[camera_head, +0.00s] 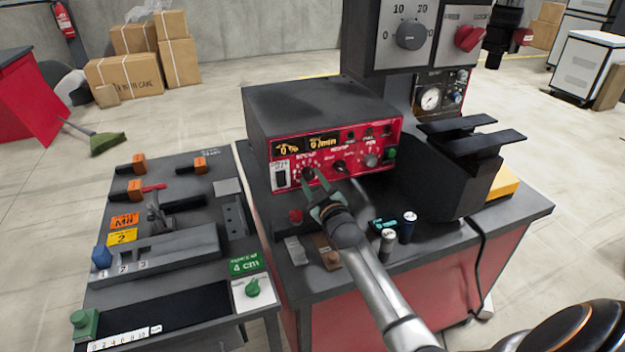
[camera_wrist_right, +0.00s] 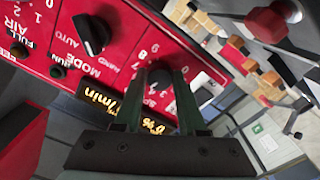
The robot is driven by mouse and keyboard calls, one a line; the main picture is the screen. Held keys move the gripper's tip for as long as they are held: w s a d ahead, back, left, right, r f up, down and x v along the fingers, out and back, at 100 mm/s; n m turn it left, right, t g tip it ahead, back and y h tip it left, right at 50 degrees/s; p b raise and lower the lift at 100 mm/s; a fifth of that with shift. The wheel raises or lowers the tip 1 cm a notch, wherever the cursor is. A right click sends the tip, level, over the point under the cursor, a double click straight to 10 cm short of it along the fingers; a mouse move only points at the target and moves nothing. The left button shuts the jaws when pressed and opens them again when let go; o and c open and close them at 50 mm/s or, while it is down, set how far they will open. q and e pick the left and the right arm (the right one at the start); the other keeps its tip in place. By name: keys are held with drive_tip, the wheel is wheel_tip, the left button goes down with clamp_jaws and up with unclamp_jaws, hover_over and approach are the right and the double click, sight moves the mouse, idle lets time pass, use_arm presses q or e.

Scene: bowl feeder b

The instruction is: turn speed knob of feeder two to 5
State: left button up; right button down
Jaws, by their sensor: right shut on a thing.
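A control box (camera_head: 322,98) with a dark top and red front panel stands on the dark table. Its lit displays (camera_head: 306,144) read 0 % and 0 /min. My right gripper (camera_head: 319,192) is at the lower left of this panel. In the right wrist view my right gripper (camera_wrist_right: 161,95) is shut on a dark round knob (camera_wrist_right: 159,79), one green finger on each side. Printed digits surround this knob, which I take to be the speed knob; its pointer cannot be made out. The head view mostly hides it behind the fingers. My left gripper is not in view.
On the panel, a mode knob (camera_head: 340,167) sits right of the gripped knob and also shows in the right wrist view (camera_wrist_right: 91,35). Two small cylinders (camera_head: 408,227) stand near my right arm. A side table (camera_head: 150,300) with tools and dials is at left.

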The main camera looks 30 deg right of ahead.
idle(0.4)
drive_tip(key=shift+c, duration=2.4)
unclamp_jaws()
drive_tip(key=v, duration=1.2)
drive_tip(key=shift+s, duration=0.3)
drive_tip(key=s+a+f+m+g+y, duration=0.1)
drive_tip(key=s+a+f+g+y, duration=0.5)
drive_tip(key=s+a+f, duration=1.4)
wheel_tip(320, 180, down, 4)
drive_tip(key=shift+s+r+g+y, duration=0.15)
drive_tip(key=shift+s+g+y, duration=0.25)
drive_tip(key=shift+s+g, duration=0.8)
